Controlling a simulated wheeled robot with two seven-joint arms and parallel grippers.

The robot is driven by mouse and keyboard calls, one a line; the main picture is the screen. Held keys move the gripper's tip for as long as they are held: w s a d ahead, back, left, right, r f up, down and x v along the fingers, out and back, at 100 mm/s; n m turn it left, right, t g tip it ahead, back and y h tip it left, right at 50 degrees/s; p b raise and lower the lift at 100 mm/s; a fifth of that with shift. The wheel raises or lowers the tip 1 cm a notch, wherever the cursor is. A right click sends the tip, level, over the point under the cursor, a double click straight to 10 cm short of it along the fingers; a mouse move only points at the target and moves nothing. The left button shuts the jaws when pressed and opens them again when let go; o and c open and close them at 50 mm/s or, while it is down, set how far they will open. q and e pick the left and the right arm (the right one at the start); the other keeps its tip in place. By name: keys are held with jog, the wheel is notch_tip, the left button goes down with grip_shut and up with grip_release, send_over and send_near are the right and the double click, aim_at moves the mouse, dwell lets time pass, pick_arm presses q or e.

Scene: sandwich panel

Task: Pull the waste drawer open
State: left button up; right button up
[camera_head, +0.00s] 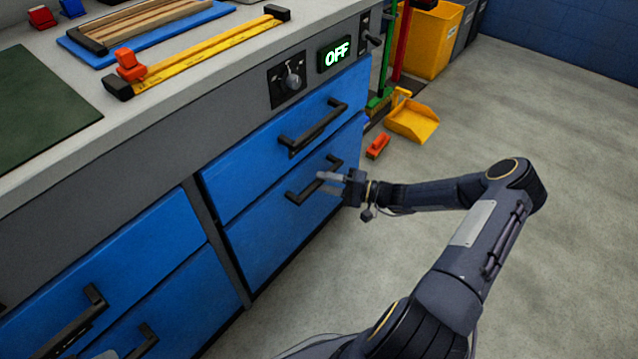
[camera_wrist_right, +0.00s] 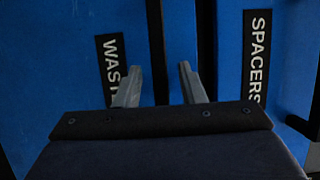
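The lower right blue drawer (camera_head: 262,240) is closed, with a dark bar handle (camera_head: 296,198). In the right wrist view a drawer front carries a black label reading "WAS" (camera_wrist_right: 112,62), its end hidden behind a finger. My right gripper (camera_head: 326,182) is at this lower handle, fingers apart and pointing at the front. In the wrist view its fingers (camera_wrist_right: 160,85) are open, with a dark vertical bar between them; contact cannot be told. A small grey tip at the bottom left may belong to my left gripper (camera_head: 106,355); its state is unclear.
The drawer above, with its own handle (camera_head: 313,125), is closed; a "SPACERS" label (camera_wrist_right: 257,58) shows. A knob (camera_head: 291,80) and an "OFF" display (camera_head: 335,54) sit above. An orange brush (camera_head: 378,145) and yellow dustpan (camera_head: 412,119) lie near the cabinet's far end. Floor to the right is open.

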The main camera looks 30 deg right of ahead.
jog(key=shift+x, duration=0.95)
grip_shut()
